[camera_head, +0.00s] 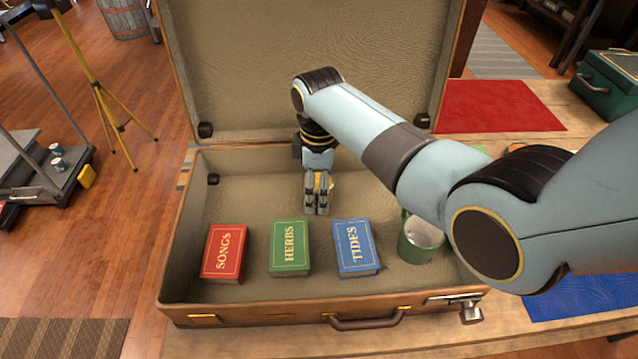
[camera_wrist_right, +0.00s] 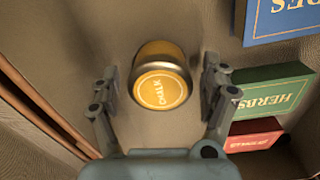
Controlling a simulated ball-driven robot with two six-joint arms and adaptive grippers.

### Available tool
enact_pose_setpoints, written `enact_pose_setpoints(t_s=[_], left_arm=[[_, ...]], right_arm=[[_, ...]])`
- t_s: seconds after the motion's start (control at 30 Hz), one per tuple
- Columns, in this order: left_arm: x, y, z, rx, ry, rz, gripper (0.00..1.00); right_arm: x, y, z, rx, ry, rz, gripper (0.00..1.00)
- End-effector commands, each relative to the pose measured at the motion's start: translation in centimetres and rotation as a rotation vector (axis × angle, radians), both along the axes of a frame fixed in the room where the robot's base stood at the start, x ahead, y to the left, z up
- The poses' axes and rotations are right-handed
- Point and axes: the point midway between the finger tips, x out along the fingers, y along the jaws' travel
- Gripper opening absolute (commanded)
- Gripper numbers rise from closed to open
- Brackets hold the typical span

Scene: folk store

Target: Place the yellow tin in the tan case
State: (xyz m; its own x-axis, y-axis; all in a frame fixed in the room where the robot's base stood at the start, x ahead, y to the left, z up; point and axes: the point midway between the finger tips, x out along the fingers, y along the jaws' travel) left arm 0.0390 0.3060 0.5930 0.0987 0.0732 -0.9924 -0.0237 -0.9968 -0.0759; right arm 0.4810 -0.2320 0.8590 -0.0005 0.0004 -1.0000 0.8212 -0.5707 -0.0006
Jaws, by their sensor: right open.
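In the head view my right gripper (camera_head: 317,208) points down into the back middle of the case and mostly hides the tin, leaving only a little yellow. The case stands open with its lid raised. My left gripper is not in view.
A red SONGS book (camera_head: 224,254), a green HERBS book (camera_head: 290,248) and a blue TIDES book (camera_head: 356,248) lie along the case's front. A green cup (camera_head: 420,240) stands at their right. My right arm covers the case's right side.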

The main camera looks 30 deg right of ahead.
Motion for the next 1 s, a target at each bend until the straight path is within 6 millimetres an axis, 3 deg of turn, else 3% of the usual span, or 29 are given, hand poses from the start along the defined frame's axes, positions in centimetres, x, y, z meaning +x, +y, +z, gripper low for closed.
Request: enact_pose_setpoints(t_s=[0.27,0.7,1.0], left_arm=[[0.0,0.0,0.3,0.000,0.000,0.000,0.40],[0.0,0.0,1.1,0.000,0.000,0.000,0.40],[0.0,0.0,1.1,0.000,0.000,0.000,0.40]], right_arm=[[0.1,0.0,1.0,0.000,-0.002,0.000,0.79],[0.1,0.0,10.0,0.001,-0.003,0.000,0.79],[0.1,0.0,12.3,-0.001,-0.001,0.000,0.79]])
